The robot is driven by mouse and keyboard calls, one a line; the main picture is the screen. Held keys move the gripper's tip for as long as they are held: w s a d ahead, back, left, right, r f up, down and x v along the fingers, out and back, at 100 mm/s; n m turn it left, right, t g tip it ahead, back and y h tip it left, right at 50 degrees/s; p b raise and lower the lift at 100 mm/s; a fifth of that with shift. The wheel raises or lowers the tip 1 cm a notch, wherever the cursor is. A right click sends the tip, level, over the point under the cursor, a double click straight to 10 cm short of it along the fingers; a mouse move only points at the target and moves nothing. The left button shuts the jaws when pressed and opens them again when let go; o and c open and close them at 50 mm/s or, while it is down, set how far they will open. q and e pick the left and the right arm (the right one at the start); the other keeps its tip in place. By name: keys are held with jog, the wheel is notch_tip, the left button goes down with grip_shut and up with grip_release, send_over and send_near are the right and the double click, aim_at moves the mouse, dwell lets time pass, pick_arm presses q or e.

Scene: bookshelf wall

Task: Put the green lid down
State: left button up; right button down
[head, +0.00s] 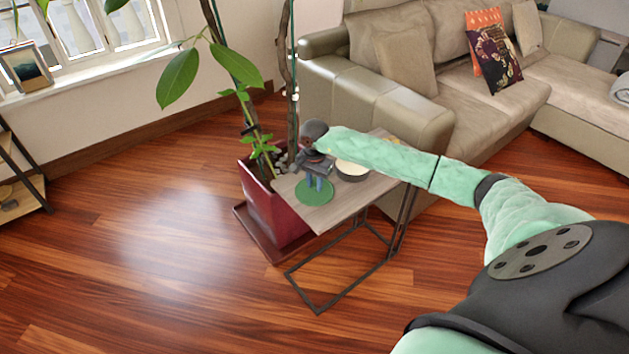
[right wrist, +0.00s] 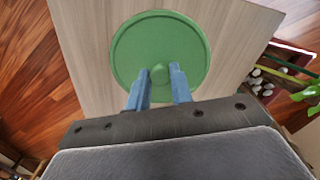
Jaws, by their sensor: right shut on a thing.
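The green lid (head: 313,194) is round and flat, at the near left part of a small wooden side table (head: 345,207). My right gripper (head: 318,182) is above it, pointing down, with its blue fingers shut on the lid's knob. In the right wrist view the lid (right wrist: 130,50) lies flat over the table top, with the knob between the fingertips (right wrist: 160,77). The lid looks level and at or very near the table surface; I cannot tell whether it touches. My left gripper is not in view.
A round dark-rimmed container with a pale inside (head: 351,168) stands on the table beside my right forearm. A red planter (head: 270,208) with a tall plant stands close to the table's left edge. A beige sofa (head: 400,105) is behind. The floor in front is clear.

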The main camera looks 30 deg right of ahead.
jog(key=shift+f, duration=0.1)
dwell(0.3)
jog(key=c, duration=1.2)
grip_release()
jog(key=shift+c, duration=0.2)
